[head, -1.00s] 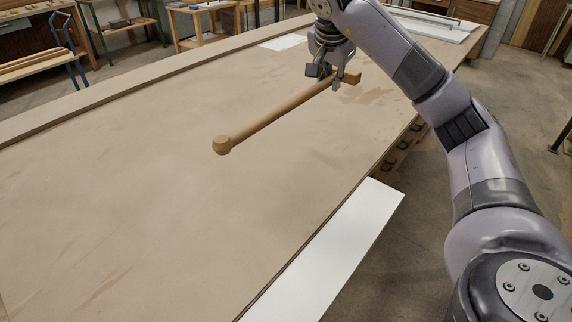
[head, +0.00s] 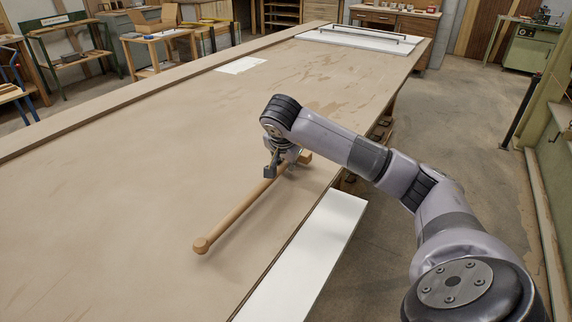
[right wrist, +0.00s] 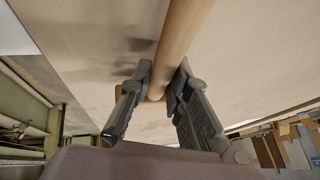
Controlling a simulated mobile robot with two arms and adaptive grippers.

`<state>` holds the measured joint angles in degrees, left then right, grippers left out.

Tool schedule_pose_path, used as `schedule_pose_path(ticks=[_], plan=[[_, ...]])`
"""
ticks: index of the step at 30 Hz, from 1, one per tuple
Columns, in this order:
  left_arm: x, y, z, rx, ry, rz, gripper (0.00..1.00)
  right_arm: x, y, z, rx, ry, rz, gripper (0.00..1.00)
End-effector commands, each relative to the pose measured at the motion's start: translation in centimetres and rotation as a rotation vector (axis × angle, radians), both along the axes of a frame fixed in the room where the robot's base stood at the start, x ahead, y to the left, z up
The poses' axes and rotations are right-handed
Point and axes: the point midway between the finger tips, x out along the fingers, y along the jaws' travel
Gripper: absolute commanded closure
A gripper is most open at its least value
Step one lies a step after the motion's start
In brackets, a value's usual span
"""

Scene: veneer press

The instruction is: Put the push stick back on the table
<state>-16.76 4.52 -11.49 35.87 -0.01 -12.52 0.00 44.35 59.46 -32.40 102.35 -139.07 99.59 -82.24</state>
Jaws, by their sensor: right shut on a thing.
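The push stick (head: 235,214) is a long round wooden rod with a knob at its near end and a short crosspiece at its far end. My right gripper (head: 276,168) is shut on the rod near the crosspiece. In the right wrist view the rod (right wrist: 180,35) runs between the two fingers (right wrist: 165,82). The stick lies over the broad tan table (head: 120,170), near its right edge; a shadow shows close beside it. I cannot tell whether it touches the surface. My left gripper is not in view.
A white panel (head: 305,255) sits along the table's right side, below the tabletop. A white sheet (head: 241,65) lies further back, and a white board with a long bar (head: 352,36) is at the far end. The tabletop left of the stick is clear.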

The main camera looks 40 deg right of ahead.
Motion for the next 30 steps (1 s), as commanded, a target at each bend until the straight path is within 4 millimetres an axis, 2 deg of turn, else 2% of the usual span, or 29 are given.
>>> schedule_pose_path(ticks=[3,7,26,27,30], plan=[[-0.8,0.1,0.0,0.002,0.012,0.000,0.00,0.0,0.0,-0.9,0.000,-0.001,0.000,1.00],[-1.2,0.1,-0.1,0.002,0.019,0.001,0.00,0.0,0.0,-0.9,0.001,-0.002,0.000,1.00],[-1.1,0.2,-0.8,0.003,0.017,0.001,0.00,0.0,0.1,-2.4,0.002,0.003,0.001,1.00],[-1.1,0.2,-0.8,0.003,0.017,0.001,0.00,-0.1,0.1,-2.5,0.002,0.005,0.001,0.80],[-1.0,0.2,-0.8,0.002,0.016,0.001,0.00,-0.1,0.1,-2.6,0.003,0.008,0.002,0.74]])
